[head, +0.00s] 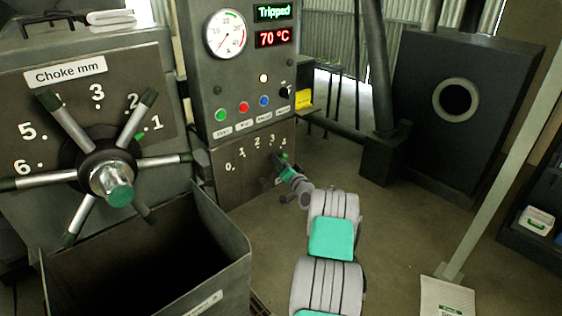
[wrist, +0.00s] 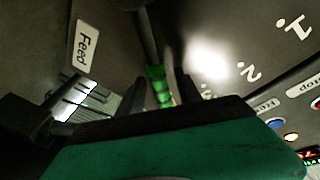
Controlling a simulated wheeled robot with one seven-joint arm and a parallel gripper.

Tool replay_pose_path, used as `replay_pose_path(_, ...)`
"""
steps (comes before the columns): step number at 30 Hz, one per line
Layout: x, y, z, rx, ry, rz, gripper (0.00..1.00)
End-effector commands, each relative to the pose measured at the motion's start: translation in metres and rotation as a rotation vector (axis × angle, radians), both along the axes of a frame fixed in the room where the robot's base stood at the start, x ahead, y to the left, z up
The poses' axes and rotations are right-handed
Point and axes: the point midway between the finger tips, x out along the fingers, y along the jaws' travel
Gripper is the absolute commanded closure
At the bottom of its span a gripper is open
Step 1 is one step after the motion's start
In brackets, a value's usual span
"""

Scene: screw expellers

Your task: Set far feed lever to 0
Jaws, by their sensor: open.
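The feed lever shows in the wrist view as a dark rod with a green banded grip (wrist: 157,84). The grip lies between the two dark fingers of my gripper (wrist: 160,95). The fingers stand open on either side of it, and I cannot tell whether either touches it. In the head view, my gripper (head: 283,166) is at the right end of the 0-to-4 scale plate (head: 240,172), below the 3 and 4. It largely hides the lever there, so the exact setting is unclear. The label "Feed" (wrist: 83,47) shows in the wrist view.
Above the scale, the control panel (head: 240,88) reads "Tripped" and 70 °C, with several coloured buttons. The choke handwheel (head: 105,170) and an open dark bin (head: 225,235) stand left. A dark machine (head: 455,135) stands back right.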

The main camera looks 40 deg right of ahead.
Motion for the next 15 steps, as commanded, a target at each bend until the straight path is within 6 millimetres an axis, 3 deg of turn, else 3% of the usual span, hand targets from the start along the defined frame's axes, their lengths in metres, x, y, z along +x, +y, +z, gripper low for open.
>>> replay_pose_path(6,0.0012,-0.0003,0.0002,0.0,0.0,0.0,0.59)
replay_pose_path(15,0.001,-0.0002,0.0001,0.0,0.0,0.0,0.82)
